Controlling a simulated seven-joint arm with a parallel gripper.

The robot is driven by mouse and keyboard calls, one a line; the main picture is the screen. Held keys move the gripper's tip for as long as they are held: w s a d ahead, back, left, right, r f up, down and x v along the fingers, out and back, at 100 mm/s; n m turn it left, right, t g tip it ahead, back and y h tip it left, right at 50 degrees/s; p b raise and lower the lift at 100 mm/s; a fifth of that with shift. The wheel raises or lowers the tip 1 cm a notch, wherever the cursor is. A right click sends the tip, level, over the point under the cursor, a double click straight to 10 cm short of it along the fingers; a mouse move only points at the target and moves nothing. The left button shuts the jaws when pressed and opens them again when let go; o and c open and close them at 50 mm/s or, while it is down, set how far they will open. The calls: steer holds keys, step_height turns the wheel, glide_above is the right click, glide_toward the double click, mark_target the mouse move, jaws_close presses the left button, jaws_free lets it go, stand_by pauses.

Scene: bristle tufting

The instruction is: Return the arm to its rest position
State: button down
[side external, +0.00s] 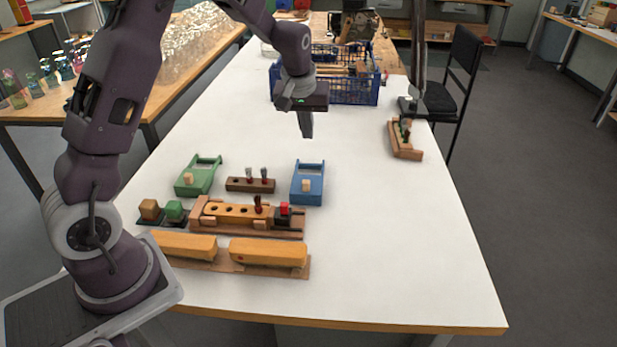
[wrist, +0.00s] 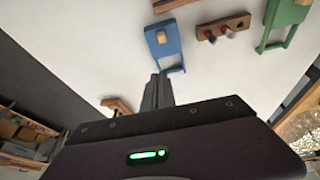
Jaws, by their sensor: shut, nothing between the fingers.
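My gripper (side external: 306,132) hangs above the white table, beyond the rows of wooden parts, with its fingers pointing down. The fingers are closed together and empty; they also show in the wrist view (wrist: 157,92). The blue holder (side external: 308,185) with a small wooden block lies below and nearer the camera; it also shows in the wrist view (wrist: 167,50). A dark brown block with two tufts (side external: 250,185) lies to its left, and the green holder (side external: 198,178) lies farther left. My gripper touches none of these.
A wooden fixture (side external: 240,216) with one tuft and a tray with two yellow-orange wooden bars (side external: 268,252) lie at the front. A blue crate (side external: 345,92) stands behind my gripper. Another wooden fixture (side external: 404,142) lies at the right edge. The table's right front is clear.

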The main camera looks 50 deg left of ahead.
steer(key=s+d+r+m+t+h, duration=0.1)
steer(key=s+d+r+m, duration=0.1)
steer(key=s+d+r, duration=0.45)
steer(key=s+d+r+m+t+h, duration=0.15)
steer(key=s+d+r, duration=0.25)
steer(key=s+r, duration=0.45)
steer(key=s+d+f+m, duration=0.1)
steer(key=s+d+m, duration=0.1)
steer(key=s, duration=0.6)
steer(key=s+d+f+m, duration=0.1)
steer(key=s+d+m, duration=0.1)
steer(key=s, duration=0.7)
steer(key=shift+d+m, duration=0.15)
steer(key=shift+m, duration=0.2)
steer(key=shift+y, duration=0.25)
